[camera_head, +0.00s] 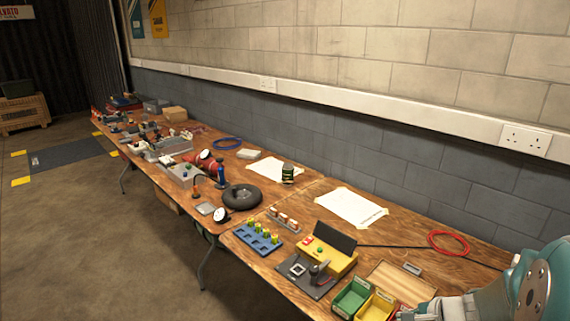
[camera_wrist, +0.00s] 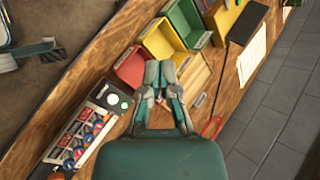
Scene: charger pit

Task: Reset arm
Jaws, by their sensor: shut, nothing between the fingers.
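My gripper (camera_wrist: 160,93) shows in the wrist view with its fingers together and nothing between them. It is above the wooden table, over a light wooden board (camera_wrist: 193,75) and beside a red bin (camera_wrist: 131,66). In the head view my teal arm fills the lower right corner, and the fingertips are not clearly seen there. The wooden board (camera_head: 401,283) also shows in that view, partly behind my arm.
Green (camera_head: 352,297) and yellow (camera_head: 377,306) bins stand near the table's front edge. A yellow box (camera_head: 330,256) with a dark lid stands behind them. A panel with buttons (camera_wrist: 90,125) lies left of my gripper. A red cable loop (camera_head: 448,243) lies near the wall.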

